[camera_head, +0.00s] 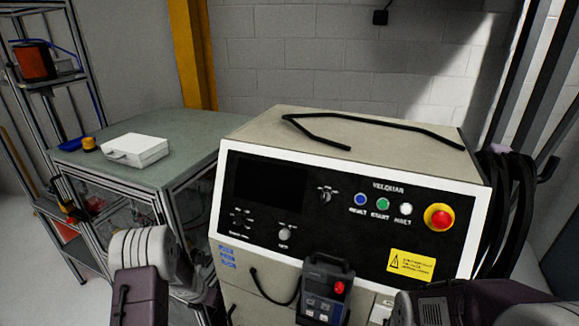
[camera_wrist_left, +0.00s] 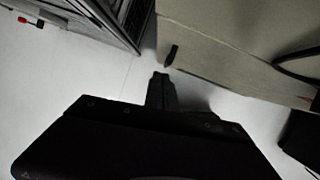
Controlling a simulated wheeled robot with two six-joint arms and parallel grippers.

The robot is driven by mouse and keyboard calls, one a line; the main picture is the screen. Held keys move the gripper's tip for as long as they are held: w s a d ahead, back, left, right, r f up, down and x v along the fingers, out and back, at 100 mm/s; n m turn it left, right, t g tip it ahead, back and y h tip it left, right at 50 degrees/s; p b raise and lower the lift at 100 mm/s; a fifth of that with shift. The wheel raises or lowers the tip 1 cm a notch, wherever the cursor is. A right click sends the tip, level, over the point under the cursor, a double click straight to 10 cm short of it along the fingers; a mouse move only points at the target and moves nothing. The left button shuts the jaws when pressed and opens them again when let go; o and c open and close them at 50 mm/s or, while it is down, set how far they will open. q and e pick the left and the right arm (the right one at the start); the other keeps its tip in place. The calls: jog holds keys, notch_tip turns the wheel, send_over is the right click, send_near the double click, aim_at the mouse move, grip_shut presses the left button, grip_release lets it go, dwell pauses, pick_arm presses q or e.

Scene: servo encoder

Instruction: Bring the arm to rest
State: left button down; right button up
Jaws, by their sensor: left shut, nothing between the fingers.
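My left arm (camera_head: 142,270) comes in at the lower left of the head view, folded low in front of the beige machine (camera_head: 350,190). Its gripper is hidden there. In the left wrist view my left gripper (camera_wrist_left: 162,78) is shut and empty, over the pale floor (camera_wrist_left: 75,80). The machine's beige side (camera_wrist_left: 225,40) is at the upper right of that view, and a small dark piece (camera_wrist_left: 171,55) at its edge appears just beyond the fingertips. My right arm (camera_head: 480,303) shows at the lower right of the head view; its gripper is out of view.
The machine's black panel carries buttons, a dark screen (camera_head: 270,182) and a red emergency stop (camera_head: 439,217). A handheld control unit (camera_head: 326,290) hangs at its front. A green-topped bench (camera_head: 185,130) with a white case (camera_head: 136,151) stands left. Black hoses (camera_head: 505,215) hang right.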

pick_arm(q)
jog(key=s+d+r+n+t, duration=0.1)
jog(key=d+r+n, duration=0.15)
jog(key=r, duration=0.25)
jog(key=d+r+n+t+y+b, duration=0.1)
jog(key=d+r+n, duration=0.1)
jog(key=r+n, duration=0.25)
jog(key=s+d+r+n, duration=0.1)
jog(key=d+r+n, duration=0.2)
jog(key=r, duration=0.3)
jog(key=s+d+f+n+g, duration=0.1)
jog(key=s+d+n+g, duration=0.1)
jog(key=s+n, duration=0.7)
jog(key=s+d+f+n+g+h, duration=0.1)
jog(key=s+d+n+g, duration=0.1)
jog(key=s+n, duration=0.8)
jog(key=n+g, duration=0.1)
jog(key=n, duration=0.8)
jog(key=shift+s+d+f, duration=0.15)
jog(key=shift+d+f, duration=0.05)
jog(key=shift+s+a, duration=0.1)
